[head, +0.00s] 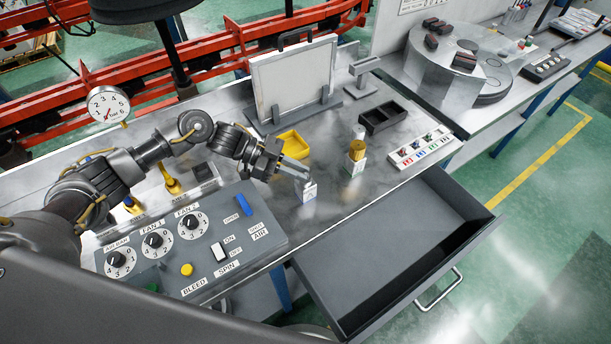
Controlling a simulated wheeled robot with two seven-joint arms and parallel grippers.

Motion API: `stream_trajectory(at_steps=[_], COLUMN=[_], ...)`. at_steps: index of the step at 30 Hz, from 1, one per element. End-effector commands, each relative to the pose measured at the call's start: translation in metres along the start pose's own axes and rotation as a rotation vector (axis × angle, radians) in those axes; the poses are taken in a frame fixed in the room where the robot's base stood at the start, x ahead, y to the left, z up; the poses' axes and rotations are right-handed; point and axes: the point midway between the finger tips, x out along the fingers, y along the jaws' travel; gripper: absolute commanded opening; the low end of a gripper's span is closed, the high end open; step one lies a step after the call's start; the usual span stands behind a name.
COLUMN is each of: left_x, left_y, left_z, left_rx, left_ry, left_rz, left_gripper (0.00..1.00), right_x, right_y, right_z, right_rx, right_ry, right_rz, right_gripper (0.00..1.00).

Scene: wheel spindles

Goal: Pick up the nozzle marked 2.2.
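My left gripper (292,170) reaches in over the metal bench from the left. Its fingertips are just above a small pale block (308,190), and I cannot tell whether they touch it. The gap between the fingers is too small to judge. Another pale block (355,167) holds an upright brass-coloured piece (357,150) to the right. A white rack (421,147) with coloured marks and several small dark pieces lies further right. I cannot read 2.2 on any part. My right gripper is not in view.
A control panel (262,213) with dials stands at the front left. A yellow tray (292,145) and a black divided tray (384,117) sit behind. An open, empty drawer (400,245) juts out in front. A framed panel (292,80) stands at the back.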

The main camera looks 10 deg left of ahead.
Motion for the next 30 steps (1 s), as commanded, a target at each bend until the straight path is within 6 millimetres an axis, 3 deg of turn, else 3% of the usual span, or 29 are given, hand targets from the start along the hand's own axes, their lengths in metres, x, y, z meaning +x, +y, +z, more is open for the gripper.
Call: stream_trajectory(at_steps=[3,13,19,22,30], left_x=[0.000,-0.001,-0.006,-0.010,0.013], left_y=[0.000,0.000,0.000,0.001,0.014], left_z=[0.000,-0.001,-0.015,-0.032,-0.105], left_rx=[0.000,0.001,0.005,0.008,0.011], left_ry=[0.000,0.000,0.001,0.002,0.004], left_rz=[0.000,0.000,-0.001,0.001,0.002], left_gripper=[0.00,0.00,0.00,0.00,0.00], right_x=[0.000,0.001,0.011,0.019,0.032], right_y=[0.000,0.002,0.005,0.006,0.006], right_z=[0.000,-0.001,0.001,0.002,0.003], right_rx=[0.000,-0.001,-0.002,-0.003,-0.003], right_ry=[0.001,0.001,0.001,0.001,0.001], right_rz=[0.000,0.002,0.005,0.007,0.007], right_gripper=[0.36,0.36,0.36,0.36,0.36])
